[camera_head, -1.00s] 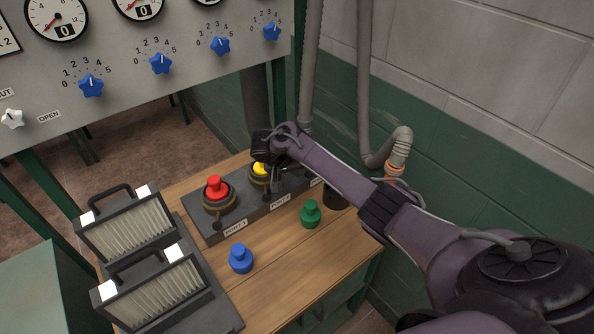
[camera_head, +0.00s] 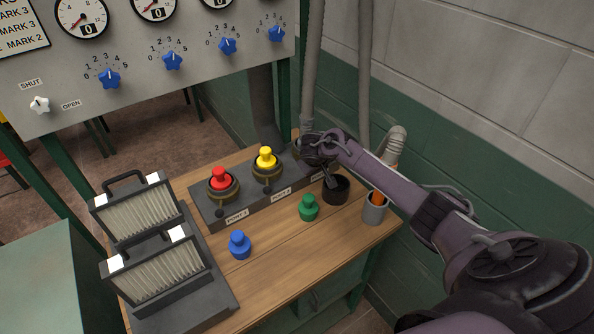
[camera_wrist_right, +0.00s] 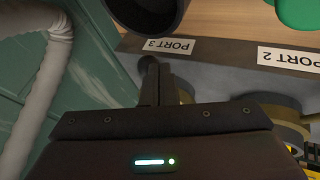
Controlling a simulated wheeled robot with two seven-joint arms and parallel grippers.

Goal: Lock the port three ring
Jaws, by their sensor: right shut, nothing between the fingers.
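The dark port block (camera_head: 247,195) lies on the wooden bench. Its port three end is mostly hidden behind my right gripper (camera_head: 331,181) in the head view. The PORT 3 label (camera_wrist_right: 171,46) shows in the right wrist view. A small dark round knob (camera_wrist_right: 148,63) stands just at the tips of my shut, empty right gripper (camera_wrist_right: 154,84); I cannot tell whether they touch. The port three ring is largely hidden, so its turn cannot be told. Port one holds a red plug (camera_head: 221,179) and port two a yellow plug (camera_head: 265,159). My left gripper is out of view.
A green plug (camera_head: 308,208) and a blue plug (camera_head: 240,245) stand on the bench. A black cup (camera_head: 337,192) is close to my right gripper, with a grey cup (camera_head: 374,209) farther right. Filter units (camera_head: 140,210) fill the left. Hoses run along the wall.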

